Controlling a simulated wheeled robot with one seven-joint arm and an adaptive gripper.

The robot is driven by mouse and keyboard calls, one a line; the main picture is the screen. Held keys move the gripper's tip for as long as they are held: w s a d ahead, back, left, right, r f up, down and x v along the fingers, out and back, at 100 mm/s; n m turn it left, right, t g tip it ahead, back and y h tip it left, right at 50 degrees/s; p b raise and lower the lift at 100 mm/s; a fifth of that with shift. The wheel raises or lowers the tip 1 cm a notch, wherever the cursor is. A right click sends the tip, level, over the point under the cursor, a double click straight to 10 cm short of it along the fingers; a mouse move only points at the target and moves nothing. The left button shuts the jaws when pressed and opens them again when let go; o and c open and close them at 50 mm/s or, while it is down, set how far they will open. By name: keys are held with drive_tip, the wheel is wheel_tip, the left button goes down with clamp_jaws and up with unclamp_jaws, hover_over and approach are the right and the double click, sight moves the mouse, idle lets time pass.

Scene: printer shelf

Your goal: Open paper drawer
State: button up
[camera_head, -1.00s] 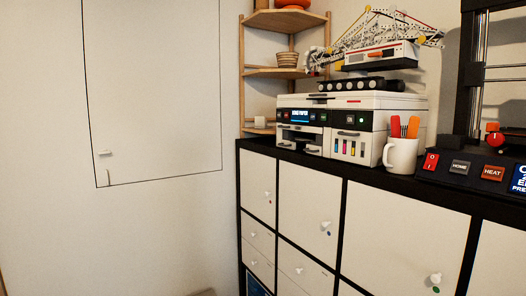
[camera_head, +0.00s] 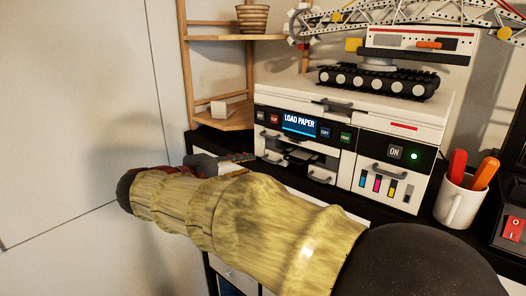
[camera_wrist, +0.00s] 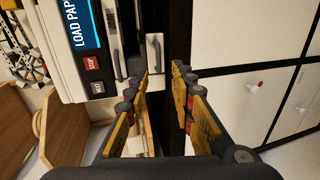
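The printer (camera_head: 345,140) stands on the black-topped cabinet, its screen (camera_head: 299,123) reading LOAD PAPER. Under its panel are low drawer fronts with grey handles, one at the lower right (camera_head: 320,175) and one at the left (camera_head: 270,134); which is the paper drawer I cannot tell. These fronts look closed. In the wrist view, turned sideways, handles show at the upper left (camera_wrist: 118,48) and just ahead of the fingertips (camera_wrist: 155,48). My gripper (camera_wrist: 165,76) is open and empty, its yellow fingers either side of a gap. In the head view my gripper (camera_head: 232,161) is at the printer's lower left, partly hidden by my arm.
A white mug (camera_head: 458,203) with orange-handled tools stands right of the printer, beside a dark device (camera_head: 511,225). A toy crane (camera_head: 380,82) sits on the printer. A wooden corner shelf (camera_head: 222,117) stands close at the left. White cabinet doors (camera_wrist: 270,85) lie below.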

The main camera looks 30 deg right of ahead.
drive_tip(key=x, duration=0.7)
drive_tip(key=shift+d, duration=0.35)
drive_tip(key=c, duration=0.3)
clamp_jaws()
idle(0.3)
